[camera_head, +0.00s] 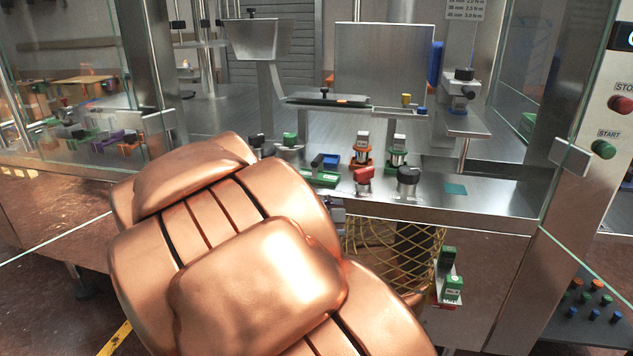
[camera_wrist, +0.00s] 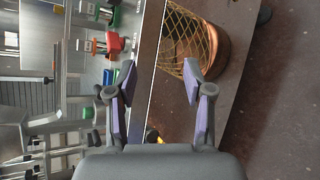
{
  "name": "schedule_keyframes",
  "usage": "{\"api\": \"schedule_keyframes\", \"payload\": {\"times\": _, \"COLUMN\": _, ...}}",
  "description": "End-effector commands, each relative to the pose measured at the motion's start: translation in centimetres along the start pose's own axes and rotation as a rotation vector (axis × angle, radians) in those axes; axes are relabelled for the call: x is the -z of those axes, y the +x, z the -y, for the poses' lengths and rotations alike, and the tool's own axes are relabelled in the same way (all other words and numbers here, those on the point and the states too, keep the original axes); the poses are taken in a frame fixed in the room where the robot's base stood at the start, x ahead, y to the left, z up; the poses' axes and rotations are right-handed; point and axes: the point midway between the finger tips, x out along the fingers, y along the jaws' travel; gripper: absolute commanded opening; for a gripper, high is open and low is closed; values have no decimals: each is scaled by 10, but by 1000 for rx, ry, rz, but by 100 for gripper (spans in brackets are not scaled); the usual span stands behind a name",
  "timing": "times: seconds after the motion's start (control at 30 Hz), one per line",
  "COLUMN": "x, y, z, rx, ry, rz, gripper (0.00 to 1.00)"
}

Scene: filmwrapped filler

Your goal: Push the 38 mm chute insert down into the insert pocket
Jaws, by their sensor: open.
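My gripper (camera_wrist: 158,72) is open and empty in the wrist view, its two purple-padded fingers spread wide beside the machine's front edge. In the head view my copper arm hides most of it. Several small fittings stand on the steel deck: an orange-based one (camera_head: 362,154) and a green-based one (camera_head: 398,157), both with light tops. In front of them are a red-topped fitting (camera_head: 363,176) and a black-topped one (camera_head: 408,178). A green block with a blue part (camera_head: 322,172) lies to their left. I cannot tell which is the 38 mm insert or where its pocket is.
A steel deck (camera_head: 485,195) runs across the machine, with a hopper (camera_head: 258,40) and a flat panel (camera_head: 384,65) behind. A yellow wire basket (camera_head: 390,250) hangs below its front edge.

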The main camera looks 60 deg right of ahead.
Motion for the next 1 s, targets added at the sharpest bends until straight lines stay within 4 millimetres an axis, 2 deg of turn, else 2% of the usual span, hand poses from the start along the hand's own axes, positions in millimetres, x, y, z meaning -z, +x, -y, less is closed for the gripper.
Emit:
{"api": "schedule_keyframes", "payload": {"times": 0.03, "x": 5, "y": 14, "z": -14, "rx": -65, "ry": -52, "rz": 22, "gripper": 52}}
{"api": "schedule_keyframes", "payload": {"times": 0.2, "x": 27, "y": 42, "z": -72, "rx": -290, "ry": -277, "rz": 72, "gripper": 52}}
{"api": "schedule_keyframes", "payload": {"times": 0.3, "x": 50, "y": 56, "z": -97, "rx": -402, "ry": -433, "rz": 90, "gripper": 52}}
{"api": "schedule_keyframes", "payload": {"times": 0.4, "x": 75, "y": 69, "z": -113, "rx": -495, "ry": -589, "rz": 100, "gripper": 52}}
{"api": "schedule_keyframes", "payload": {"times": 0.5, "x": 101, "y": 81, "z": -120, "rx": -561, "ry": -732, "rz": 97, "gripper": 52}}
{"api": "schedule_keyframes", "payload": {"times": 0.7, "x": 132, "y": 96, "z": -121, "rx": -632, "ry": -911, "rz": 90, "gripper": 52}}
{"api": "schedule_keyframes", "payload": {"times": 1.0, "x": 143, "y": 112, "z": -131, "rx": -646, "ry": -953, "rz": 84, "gripper": 52}}
